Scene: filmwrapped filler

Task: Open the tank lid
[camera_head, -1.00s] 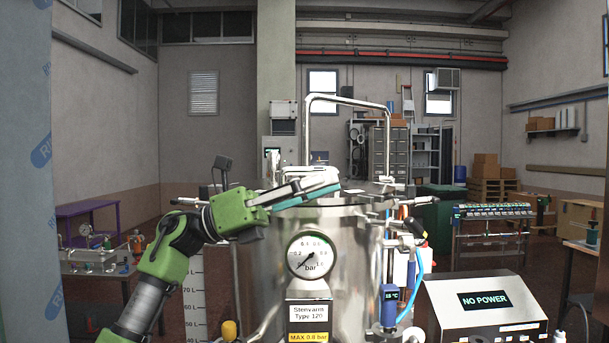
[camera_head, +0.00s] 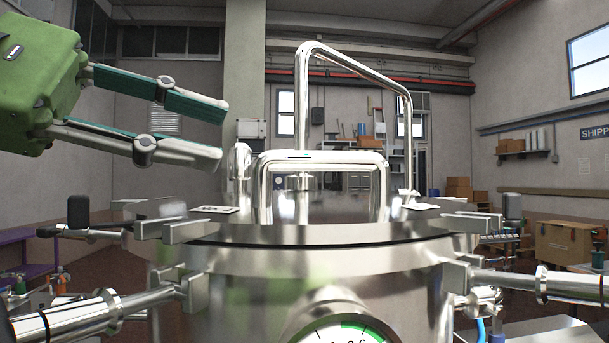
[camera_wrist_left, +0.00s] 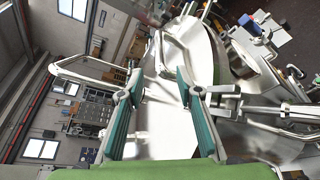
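The steel tank (camera_head: 250,290) stands in front of me, and its lid (camera_head: 320,234) lies flat on top, with a thin dark line between lid and body. An upright polished handle (camera_head: 320,157) stands on the lid. My left gripper (camera_head: 222,135) is open and empty, left of the handle and above the lid's left side. In the left wrist view the spread fingers (camera_wrist_left: 162,95) have the shiny lid (camera_wrist_left: 165,135) behind them, apart from it. My right gripper is not in view.
A tall bent steel pipe (camera_head: 300,110) rises behind the handle. Clamp arms with black knobs (camera_head: 78,211) stick out left and right of the rim. A pressure gauge (camera_head: 340,330) sits on the tank front, partly cut off. The air above the lid's front is clear.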

